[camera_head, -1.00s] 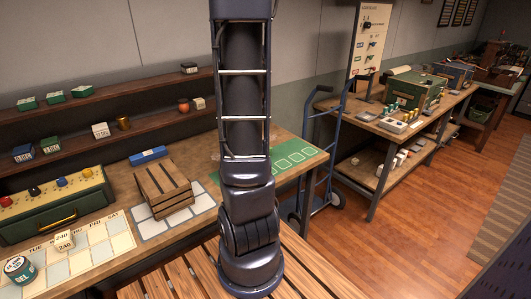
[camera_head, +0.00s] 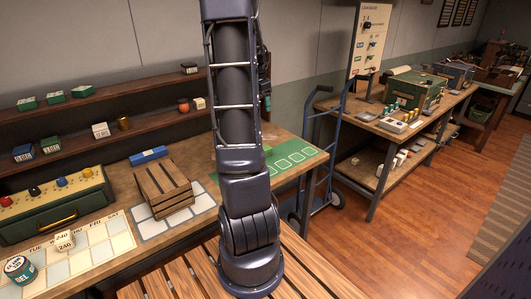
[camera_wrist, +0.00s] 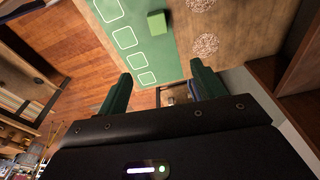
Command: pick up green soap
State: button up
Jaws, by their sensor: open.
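The green soap (camera_wrist: 156,22) is a small bright green block near the top of the wrist view. It lies on the green mat (camera_wrist: 178,48) beside a row of white outlined squares. In the head view only a bit of the soap (camera_head: 268,150) shows beside my arm. My gripper (camera_wrist: 160,82) is open and empty, its two green fingers spread wide. In the wrist view the soap is beyond the fingertips and apart from them. In the head view my arm hides most of the gripper.
Two round speckled patches (camera_wrist: 205,46) lie on the wooden bench beside the mat. A wooden crate (camera_head: 164,189) and a blue box (camera_head: 148,155) are on the bench to the left. Shelves (camera_head: 90,143) line the wall behind. A blue hand truck (camera_head: 318,170) stands right of the bench.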

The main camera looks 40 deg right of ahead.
notch_tip(320, 180, down, 14)
jog(key=shift+r, duration=0.2)
jog(key=shift+s+d+f, duration=0.1)
jog(key=shift+d+f, duration=0.2)
jog(key=shift+f, duration=1.45)
jog(key=shift+d+f, duration=0.25)
jog(key=shift+f, duration=1.55)
jog(key=shift+s+d+f, duration=0.1)
jog(key=shift+d+f, duration=0.2)
jog(key=shift+f, duration=1.45)
jog(key=c, duration=1.1)
jog(key=shift+w+r, duration=0.1)
